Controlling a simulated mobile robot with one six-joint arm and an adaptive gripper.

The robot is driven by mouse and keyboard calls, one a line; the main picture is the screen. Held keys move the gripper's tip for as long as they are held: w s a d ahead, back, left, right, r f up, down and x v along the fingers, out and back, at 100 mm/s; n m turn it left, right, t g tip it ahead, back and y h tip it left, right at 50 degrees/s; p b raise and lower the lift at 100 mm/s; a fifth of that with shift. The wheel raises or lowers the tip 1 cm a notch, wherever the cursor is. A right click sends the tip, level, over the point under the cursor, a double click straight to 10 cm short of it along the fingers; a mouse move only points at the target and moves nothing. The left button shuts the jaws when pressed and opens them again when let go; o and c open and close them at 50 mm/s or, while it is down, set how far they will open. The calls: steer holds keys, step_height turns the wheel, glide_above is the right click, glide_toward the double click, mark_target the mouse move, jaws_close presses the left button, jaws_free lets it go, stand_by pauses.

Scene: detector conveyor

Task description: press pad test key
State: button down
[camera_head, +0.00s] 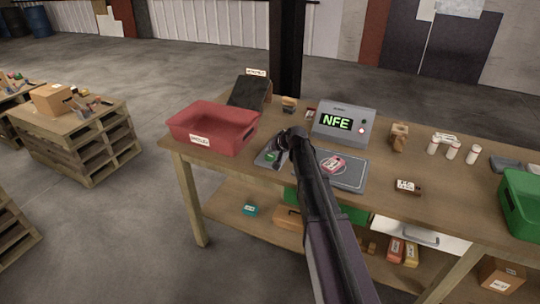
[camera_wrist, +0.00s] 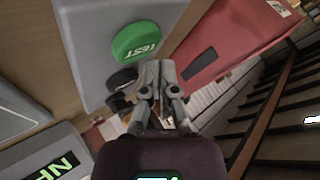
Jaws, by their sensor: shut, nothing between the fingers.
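The green test key (camera_wrist: 136,42) is a round button marked TEST on a grey key pad (camera_wrist: 92,25). A black round key (camera_wrist: 122,79) sits beside it. In the head view the green key (camera_head: 272,156) shows on the small pad between the red bin and a flat grey plate. My gripper (camera_wrist: 157,66) is shut and empty, with its fingertips beside the green key in the picture; contact cannot be told. In the head view my gripper (camera_head: 281,163) hangs down at the pad, partly hidden by my own arm.
A red bin (camera_head: 208,145) stands left of the pad. A grey detector (camera_head: 356,138) reading NFE stands behind. A red-and-white item (camera_head: 332,164) lies on the grey plate (camera_head: 352,178). Small bottles (camera_head: 453,151) and a green bin (camera_head: 520,195) are at right.

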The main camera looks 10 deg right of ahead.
mark_target(270, 157)
stand_by(0.3)
steer(key=shift+r+p, duration=2.55)
steer(key=shift+s, duration=0.1)
steer(key=s+f+n+g+h, duration=0.1)
steer(key=s+g, duration=0.3)
steer(key=s, duration=1.3)
steer(key=s+d+f+n+g+h, duration=0.1)
steer(key=s+f+g+h, duration=0.2)
steer(key=s, duration=1.4)
steer(key=shift+f+n+g+h, duration=0.3)
steer(key=shift+f+g+h, duration=0.1)
steer(key=shift+f, duration=0.45)
